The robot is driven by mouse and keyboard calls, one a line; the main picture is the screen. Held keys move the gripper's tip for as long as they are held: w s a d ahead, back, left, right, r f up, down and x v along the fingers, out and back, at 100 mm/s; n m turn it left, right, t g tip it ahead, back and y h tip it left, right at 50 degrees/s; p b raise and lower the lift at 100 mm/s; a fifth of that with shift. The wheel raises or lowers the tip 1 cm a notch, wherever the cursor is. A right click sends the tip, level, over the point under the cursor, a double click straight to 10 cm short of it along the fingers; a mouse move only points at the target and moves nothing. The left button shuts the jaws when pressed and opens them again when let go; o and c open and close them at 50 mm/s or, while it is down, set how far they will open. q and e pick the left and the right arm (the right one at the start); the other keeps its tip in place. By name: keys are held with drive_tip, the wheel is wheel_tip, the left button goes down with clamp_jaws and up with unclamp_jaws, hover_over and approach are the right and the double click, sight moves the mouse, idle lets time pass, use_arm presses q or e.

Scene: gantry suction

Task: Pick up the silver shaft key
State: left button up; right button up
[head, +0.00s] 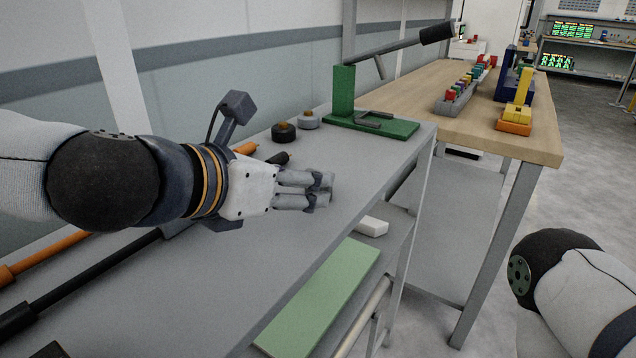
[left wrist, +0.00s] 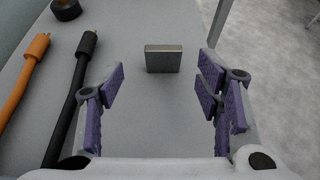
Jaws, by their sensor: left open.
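The silver shaft key (left wrist: 164,58) is a small grey block with a brighter metallic top edge. In the left wrist view it stands on the grey bench top (left wrist: 142,112), ahead of my left gripper (left wrist: 165,88) and roughly centred between its purple-padded fingers. The fingers are spread wide and do not touch it. In the head view my left gripper (head: 322,190) is low over the bench, near its front edge. I cannot make out the key there; the fingers may hide it. My right gripper is out of frame; only part of my right arm shows.
Orange (left wrist: 22,75) and black (left wrist: 72,90) rods lie left of the gripper. Black (head: 284,133) and grey (head: 308,121) knobs and a green lever press (head: 390,128) stand farther along the bench. A green panel (head: 320,298) and white block (head: 372,226) lie on the lower shelf.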

use_arm(q)
drive_tip(key=x, duration=0.4)
drive_tip(key=r+x, duration=0.1)
drive_tip(key=x, duration=0.1)
drive_tip(key=shift+d, duration=0.3)
drive_tip(key=shift+a, duration=0.1)
drive_tip(key=c, duration=1.4)
